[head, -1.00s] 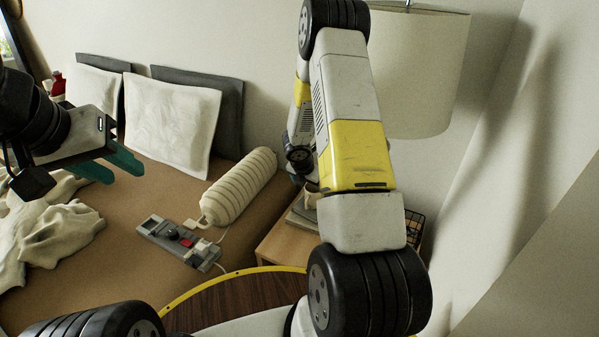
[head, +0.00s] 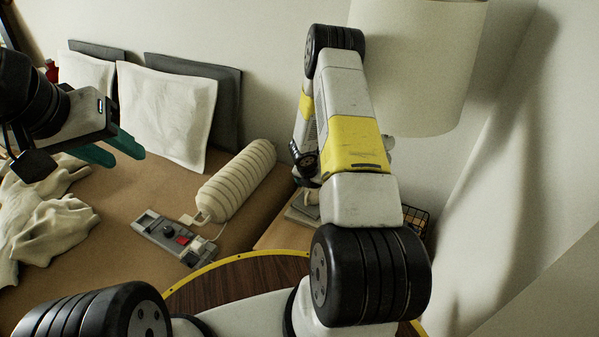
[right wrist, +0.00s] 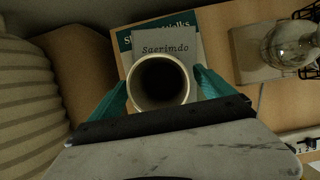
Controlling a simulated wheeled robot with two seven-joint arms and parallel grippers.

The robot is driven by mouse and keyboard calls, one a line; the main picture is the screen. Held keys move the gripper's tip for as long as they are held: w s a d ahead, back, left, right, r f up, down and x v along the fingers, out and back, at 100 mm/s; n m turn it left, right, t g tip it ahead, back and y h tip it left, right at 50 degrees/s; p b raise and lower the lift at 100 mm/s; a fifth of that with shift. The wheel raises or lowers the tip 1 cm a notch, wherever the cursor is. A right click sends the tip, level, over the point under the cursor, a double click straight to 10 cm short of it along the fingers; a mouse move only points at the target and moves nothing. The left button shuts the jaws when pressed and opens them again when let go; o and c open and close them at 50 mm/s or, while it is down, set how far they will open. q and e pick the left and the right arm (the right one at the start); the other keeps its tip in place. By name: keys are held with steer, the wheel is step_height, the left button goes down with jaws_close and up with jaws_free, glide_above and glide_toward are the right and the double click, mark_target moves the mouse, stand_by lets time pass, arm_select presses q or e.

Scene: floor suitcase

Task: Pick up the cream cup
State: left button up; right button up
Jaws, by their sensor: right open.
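The cream cup (right wrist: 161,83) stands upright on a stack of books (right wrist: 188,45) in the right wrist view, seen from above with a dark inside. My right gripper (right wrist: 160,90) is open, with one teal finger on each side of the cup. Whether the fingers touch it is unclear. In the head view my right arm hides most of the cup and the right gripper. My left gripper (head: 120,148) is over the bed at the left, its teal fingers apart and nothing between them, far from the cup.
A wooden bedside table (head: 283,232) carries the books and a glass vessel (right wrist: 290,46). A ribbed cream bolster (head: 238,182) and a grey control panel (head: 176,238) lie on the bed (head: 120,190). A lampshade (head: 425,65) hangs close behind my right arm.

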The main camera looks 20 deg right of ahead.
steer(key=c, duration=1.8)
